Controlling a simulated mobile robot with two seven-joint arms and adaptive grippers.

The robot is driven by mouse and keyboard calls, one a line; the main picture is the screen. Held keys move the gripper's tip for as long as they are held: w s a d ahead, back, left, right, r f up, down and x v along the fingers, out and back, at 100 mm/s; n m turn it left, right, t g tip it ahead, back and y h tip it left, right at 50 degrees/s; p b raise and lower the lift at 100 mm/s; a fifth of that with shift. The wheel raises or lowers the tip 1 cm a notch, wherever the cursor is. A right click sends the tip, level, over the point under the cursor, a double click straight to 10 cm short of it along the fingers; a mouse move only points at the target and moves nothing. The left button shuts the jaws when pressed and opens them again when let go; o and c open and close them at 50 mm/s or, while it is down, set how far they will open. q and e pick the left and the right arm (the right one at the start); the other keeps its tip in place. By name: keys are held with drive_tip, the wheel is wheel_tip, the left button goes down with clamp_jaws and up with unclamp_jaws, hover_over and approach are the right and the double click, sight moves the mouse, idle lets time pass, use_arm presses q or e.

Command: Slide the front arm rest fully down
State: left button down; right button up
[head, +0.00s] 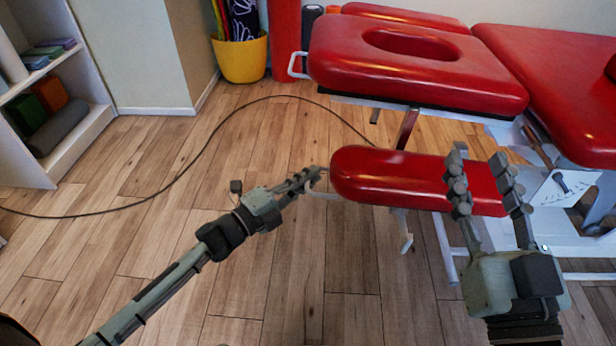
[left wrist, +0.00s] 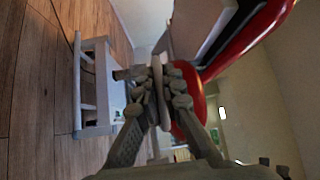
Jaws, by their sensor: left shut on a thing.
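The front arm rest (head: 385,180) is a red padded board at the near side of the treatment table, lower than the headrest. A pale handle (head: 322,195) juts from its left end. My left gripper (head: 311,177) is at that handle, with its fingers closed on it. In the left wrist view the fingers meet around a pale bar (left wrist: 158,80), with red padding (left wrist: 190,90) behind. My right gripper (head: 485,178) is open and empty. Its fingers point away from me and cover part of the arm rest's right end; whether they touch it I cannot tell.
The red headrest (head: 345,68) with a face hole stands above and behind the arm rest. The main red table top (head: 560,80) is at right, over a white frame. A black cable (head: 190,160) crosses the wooden floor. A yellow bin (head: 240,60) and white shelves (head: 70,135) stand left.

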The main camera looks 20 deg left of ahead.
use_arm(q)
drive_tip(key=c, duration=1.8)
unclamp_jaws()
drive_tip(key=shift+s+f, duration=0.1)
drive_tip(key=shift+f, duration=0.35)
drive_tip(key=shift+o, duration=0.8)
drive_tip(key=shift+r, duration=0.2)
drive_tip(key=v, duration=1.2)
